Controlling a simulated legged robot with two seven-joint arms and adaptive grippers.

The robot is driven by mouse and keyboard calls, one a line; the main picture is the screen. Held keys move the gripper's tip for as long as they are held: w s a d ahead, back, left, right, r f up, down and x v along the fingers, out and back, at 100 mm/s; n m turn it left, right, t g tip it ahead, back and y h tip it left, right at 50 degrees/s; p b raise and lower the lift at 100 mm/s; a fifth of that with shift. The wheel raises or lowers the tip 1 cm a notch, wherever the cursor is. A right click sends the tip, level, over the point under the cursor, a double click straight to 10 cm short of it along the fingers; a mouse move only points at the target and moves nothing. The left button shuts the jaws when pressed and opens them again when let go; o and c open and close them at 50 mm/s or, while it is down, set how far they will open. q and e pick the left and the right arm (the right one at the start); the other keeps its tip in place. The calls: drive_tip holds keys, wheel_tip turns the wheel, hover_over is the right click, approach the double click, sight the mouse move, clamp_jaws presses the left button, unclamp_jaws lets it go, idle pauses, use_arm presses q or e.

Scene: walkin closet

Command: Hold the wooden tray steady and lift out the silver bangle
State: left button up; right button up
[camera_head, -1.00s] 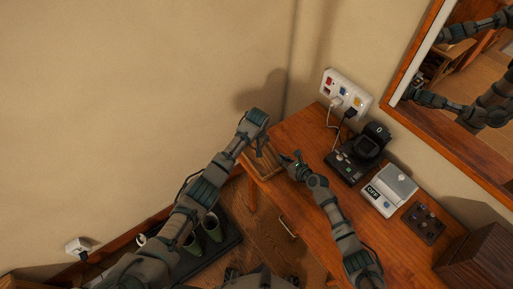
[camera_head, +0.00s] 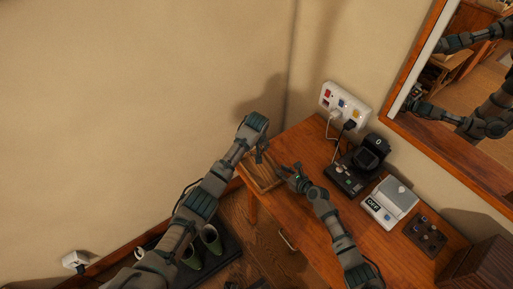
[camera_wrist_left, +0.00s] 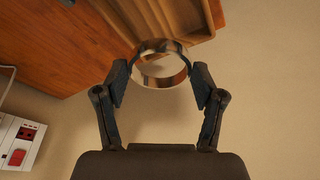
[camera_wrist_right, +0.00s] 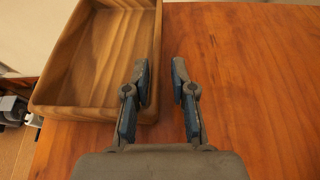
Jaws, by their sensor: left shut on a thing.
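The silver bangle (camera_wrist_left: 160,66) is a shiny ring between the fingers of my left gripper (camera_wrist_left: 160,84), which is shut on it. My right gripper (camera_wrist_right: 162,88) is open at the tray's right wall, one finger over the tray's side and one over the table. I cannot tell whether it touches the wall.
A black device (camera_head: 362,160), a grey and white box (camera_head: 390,203) and a dark knobbed panel (camera_head: 425,228) stand right of the tray. A socket strip (camera_head: 344,106) with cables and a mirror are on the wall. Green boots (camera_head: 211,240) stand on the floor.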

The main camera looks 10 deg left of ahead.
drive_tip(key=v, duration=1.2)
drive_tip(key=shift+d+f, duration=0.15)
drive_tip(key=shift+d, duration=0.05)
